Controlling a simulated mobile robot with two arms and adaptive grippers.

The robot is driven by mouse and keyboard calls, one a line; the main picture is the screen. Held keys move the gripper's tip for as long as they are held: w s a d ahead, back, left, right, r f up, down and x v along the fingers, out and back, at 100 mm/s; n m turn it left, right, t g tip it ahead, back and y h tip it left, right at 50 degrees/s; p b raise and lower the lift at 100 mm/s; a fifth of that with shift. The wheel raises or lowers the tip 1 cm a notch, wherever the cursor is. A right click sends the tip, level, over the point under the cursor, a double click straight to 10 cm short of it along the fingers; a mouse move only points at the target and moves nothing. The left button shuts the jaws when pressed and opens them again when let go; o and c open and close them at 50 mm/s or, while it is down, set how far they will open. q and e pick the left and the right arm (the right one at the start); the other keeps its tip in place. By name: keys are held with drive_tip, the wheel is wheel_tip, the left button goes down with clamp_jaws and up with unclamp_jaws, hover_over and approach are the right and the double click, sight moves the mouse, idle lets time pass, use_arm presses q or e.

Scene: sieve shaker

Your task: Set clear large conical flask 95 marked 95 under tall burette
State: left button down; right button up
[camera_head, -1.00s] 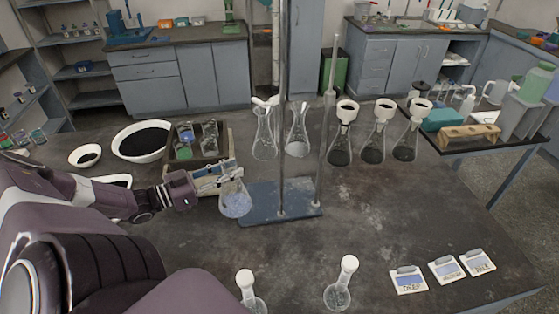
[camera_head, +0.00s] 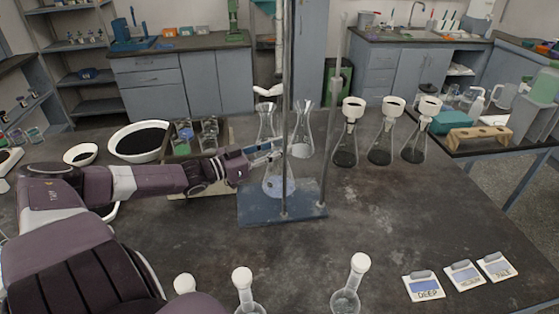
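A clear conical flask (camera_head: 279,184) with pale bluish contents is in my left gripper (camera_head: 272,151), which is shut around its neck. Any number on it is too small to read. The flask is over the left back part of the blue base plate (camera_head: 265,214), beside the front metal rod (camera_head: 286,110). I cannot tell whether its bottom touches the plate. A second slim upright (camera_head: 333,110), paler and thicker at its upper part, rises from the plate's right side. I cannot clearly tell which upright is the tall burette. My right gripper is not in view.
Clear flasks (camera_head: 303,145) stand behind the plate, and several dark-filled flasks with white funnels (camera_head: 380,140) stand to its right. White-topped flasks (camera_head: 346,298) stand near the front. Labelled cards (camera_head: 424,287) lie front right.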

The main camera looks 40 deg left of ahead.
use_arm(q)
drive_tip(key=shift+w+f, duration=0.15)
drive_tip(key=shift+f, duration=1.5)
drive_tip(key=shift+d+f, duration=0.1)
drive_tip(key=shift+f, duration=0.05)
drive_tip(key=c, duration=1.6)
unclamp_jaws()
drive_tip(key=shift+s, duration=0.55)
drive_tip(key=shift+p+v, duration=2.05)
drive_tip(key=shift+v, duration=3.5)
drive_tip(key=shift+r, duration=0.2)
